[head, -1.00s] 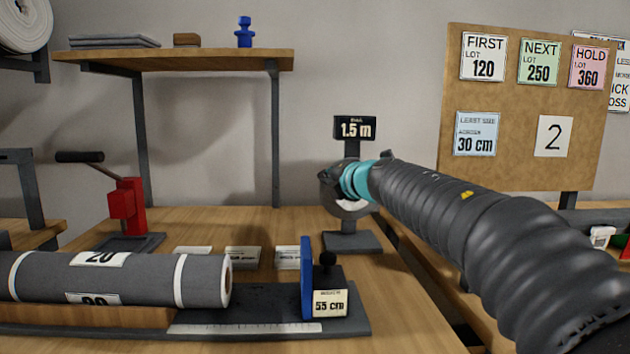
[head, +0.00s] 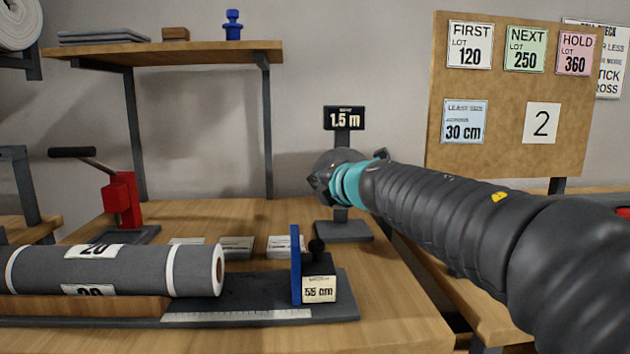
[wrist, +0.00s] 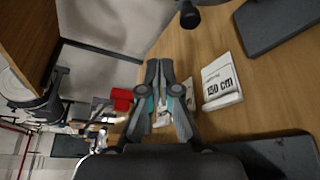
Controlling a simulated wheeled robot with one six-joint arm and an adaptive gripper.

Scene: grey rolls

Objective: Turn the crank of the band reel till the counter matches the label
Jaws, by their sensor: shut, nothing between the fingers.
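A dark stand (head: 343,231) at the back of the bench carries a black display (head: 344,118) reading 1.5 m. My gripper (head: 319,187) is in front of its post and hides whatever is mounted there, so I cannot make out a reel or crank. In the wrist view my gripper (wrist: 160,64) is shut and empty, its fingertips together above the bench. A white card (wrist: 221,83) reading 150 cm lies right of the fingers there. A dark rounded part (wrist: 189,14) lies beyond the fingertips; I cannot tell whether it is a crank knob.
A red device (head: 122,199) with a black-gripped lever stands at the left. A grey roll (head: 120,270) lies in front, beside a blue stop (head: 296,264) marked 55 cm. A shelf (head: 160,54) is behind. A pinboard (head: 497,160) hangs at the right.

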